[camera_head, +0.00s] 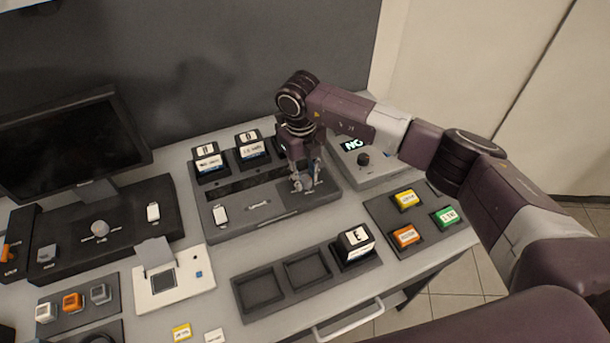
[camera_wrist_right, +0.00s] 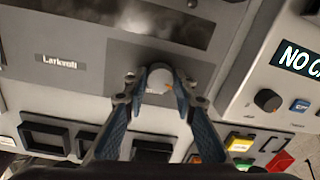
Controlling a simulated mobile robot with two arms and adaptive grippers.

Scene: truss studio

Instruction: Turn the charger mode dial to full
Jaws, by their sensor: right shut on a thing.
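The charger (camera_head: 236,221) is a wide grey box on the desk with battery blocks standing at its back. Its mode dial (camera_wrist_right: 160,76) is a light grey round knob on a darker panel, seen in the right wrist view. My right gripper (camera_head: 303,184) points down at the right part of the charger and covers most of the dial in the head view. In the right wrist view its two blue-sided fingers (camera_wrist_right: 158,88) are closed on the dial from both sides. The dial's pointer and its exact setting cannot be made out. My left gripper is not in view.
A grey box with a display (camera_head: 355,144) and a black knob (camera_head: 363,159) stands right of the charger. A tray (camera_head: 426,235) with coloured blocks and a three-slot tray (camera_head: 287,296) with one battery block (camera_head: 354,243) lie in front. A monitor (camera_head: 68,146) stands left.

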